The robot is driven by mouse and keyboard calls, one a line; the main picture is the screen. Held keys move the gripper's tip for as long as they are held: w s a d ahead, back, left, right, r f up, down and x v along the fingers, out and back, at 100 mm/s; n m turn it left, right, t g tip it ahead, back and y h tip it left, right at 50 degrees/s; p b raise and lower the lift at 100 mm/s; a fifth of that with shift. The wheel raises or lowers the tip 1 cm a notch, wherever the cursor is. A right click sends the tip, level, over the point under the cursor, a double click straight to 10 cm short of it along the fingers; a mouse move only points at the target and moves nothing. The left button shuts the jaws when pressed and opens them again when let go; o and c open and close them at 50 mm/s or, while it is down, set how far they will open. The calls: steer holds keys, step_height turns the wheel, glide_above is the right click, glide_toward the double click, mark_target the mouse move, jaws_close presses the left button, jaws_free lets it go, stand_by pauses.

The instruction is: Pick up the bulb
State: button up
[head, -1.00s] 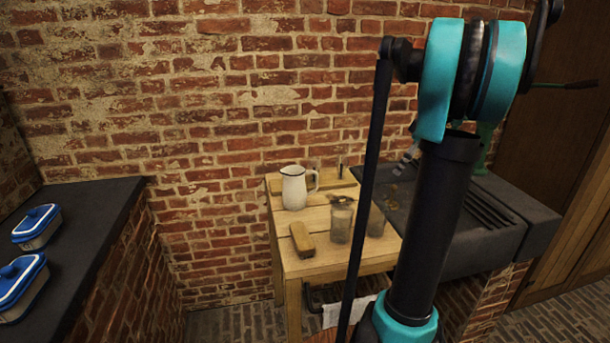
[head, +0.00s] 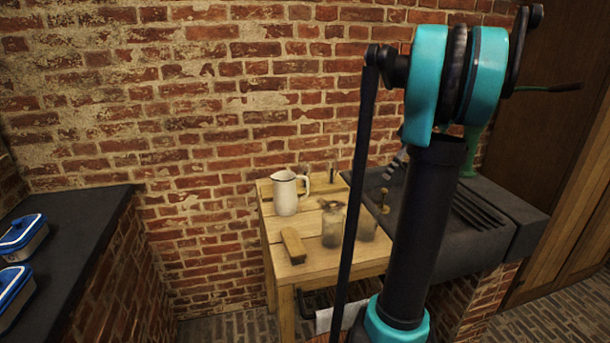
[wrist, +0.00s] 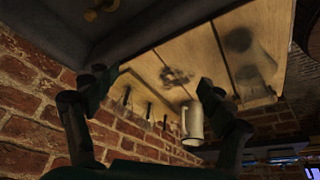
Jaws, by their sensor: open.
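I cannot make out a bulb for certain in either view. A dark, unclear cluster (wrist: 176,77) lies on the wooden table (wrist: 190,55) in the wrist view. My gripper (wrist: 155,83) is open and empty, with its two dark fingers wide apart. The table shows between and beyond them, and neither finger visibly touches anything. In the head view the table (head: 315,262) stands against the brick wall, and my arm hides part of its right side.
A white jug (head: 286,194), a wooden block (head: 293,246) and two glass jars (head: 333,226) (head: 367,225) stand on the table. A dark stone sink (head: 480,235) adjoins it on the right. Blue-lidded containers (head: 22,233) sit on the left counter (head: 75,225).

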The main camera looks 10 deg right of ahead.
steer(key=w+a+n+h, duration=0.1)
steer(key=w+a+n, duration=0.1)
steer(key=w+a, duration=0.1)
steer(key=w+a+n+g+h, duration=0.1)
steer(key=w+a+n+h, duration=0.1)
steer(key=a, duration=0.4)
steer(key=w+a+f+n+g+h, duration=0.1)
steer(key=w+a+n, duration=0.2)
steer(key=w+a, duration=0.1)
steer(key=shift+w+a+h, duration=0.3)
steer(key=shift+w+a, duration=0.05)
steer(key=shift+a, duration=0.4)
steer(key=shift+c, duration=1)
steer(key=n+t+h, duration=0.2)
steer(key=n+h, duration=0.2)
steer(key=n, duration=0.2)
glide_toward(301, 164)
steer(key=shift+h, duration=0.3)
steer(key=x, duration=1.1)
steer(key=shift+a+f, duration=0.1)
steer(key=shift+f, duration=0.25)
steer(key=shift+x, duration=2.95)
steer(key=shift+s+a, duration=0.1)
steer(key=c, duration=1)
steer(key=shift+c, duration=0.3)
